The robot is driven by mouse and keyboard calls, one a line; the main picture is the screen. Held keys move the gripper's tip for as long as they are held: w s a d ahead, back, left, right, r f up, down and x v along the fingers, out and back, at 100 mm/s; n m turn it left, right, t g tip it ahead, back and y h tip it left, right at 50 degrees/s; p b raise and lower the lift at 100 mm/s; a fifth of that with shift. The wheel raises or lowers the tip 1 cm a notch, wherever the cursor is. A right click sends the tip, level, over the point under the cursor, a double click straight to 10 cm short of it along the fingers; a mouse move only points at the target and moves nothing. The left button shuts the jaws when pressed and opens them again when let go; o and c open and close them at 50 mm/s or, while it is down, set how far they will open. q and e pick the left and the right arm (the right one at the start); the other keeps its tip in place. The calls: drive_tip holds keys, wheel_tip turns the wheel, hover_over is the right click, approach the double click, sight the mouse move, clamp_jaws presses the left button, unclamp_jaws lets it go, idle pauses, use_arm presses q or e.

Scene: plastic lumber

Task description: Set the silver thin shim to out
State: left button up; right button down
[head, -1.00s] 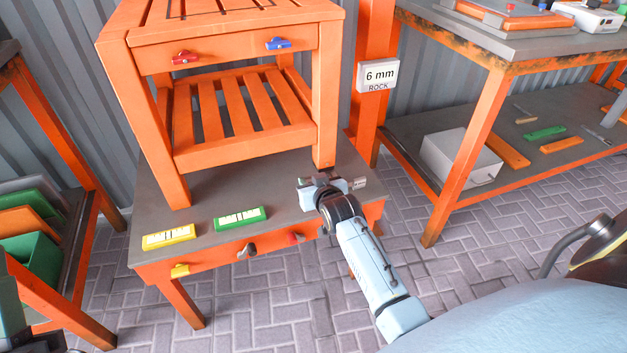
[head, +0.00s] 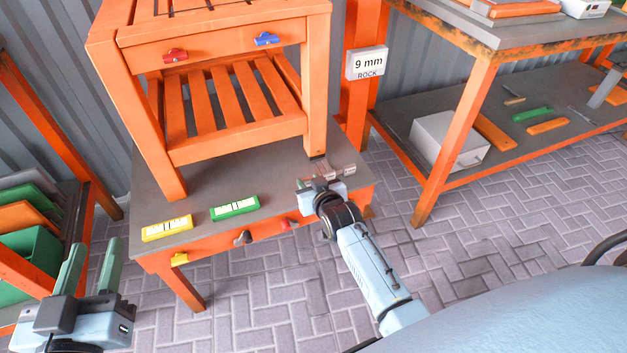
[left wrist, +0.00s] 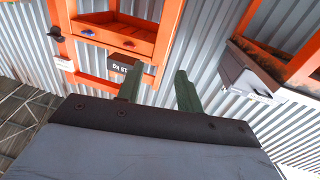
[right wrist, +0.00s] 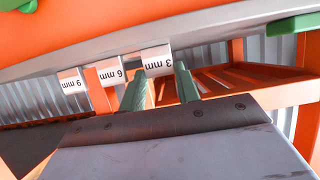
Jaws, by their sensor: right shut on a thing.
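Three shim tabs stick out in a row in the right wrist view, upside down: a 3 mm tab (right wrist: 157,61), a 6 mm tab (right wrist: 111,71) and a 9 mm tab (right wrist: 73,80). My right gripper (right wrist: 162,86) has its green fingers on both sides of the 3 mm tab, which I take for the silver thin shim. In the head view my right gripper (head: 318,184) is at the bench's right end, by the stand's front right leg; its fingertips are hard to see. My left gripper (head: 90,252) is open and empty at the lower left.
An orange slatted stand (head: 235,150) stands on the grey bench (head: 190,218). A yellow level (head: 167,228) and a green level (head: 234,207) lie near its front edge. A sign (head: 367,63) reads "9 mm ROCK". Brick floor is open in front.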

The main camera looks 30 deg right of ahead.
drive_tip(key=shift+s+f, duration=0.1)
drive_tip(key=shift+f, duration=0.05)
drive_tip(key=c, duration=1.4)
unclamp_jaws()
use_arm(q)
drive_tip(key=shift+s, duration=0.1)
use_arm(e)
drive_tip(key=o, duration=0.4)
drive_tip(key=shift+s, duration=0.1)
use_arm(q)
drive_tip(key=s+a+f+g+y+p, duration=0.2)
drive_tip(key=s+f+g, duration=0.4)
drive_tip(key=f, duration=0.3)
drive_tip(key=s+a+f+g+y+p, duration=0.2)
drive_tip(key=s+a+f+g+p, duration=0.2)
drive_tip(key=s+a+f+g, duration=0.2)
drive_tip(key=shift+s+f+n+g+y+p, duration=0.4)
drive_tip(key=shift+f+g, duration=0.7)
drive_tip(key=shift+f, duration=0.65)
use_arm(e)
drive_tip(key=v, duration=1.3)
drive_tip(key=shift+s, duration=0.2)
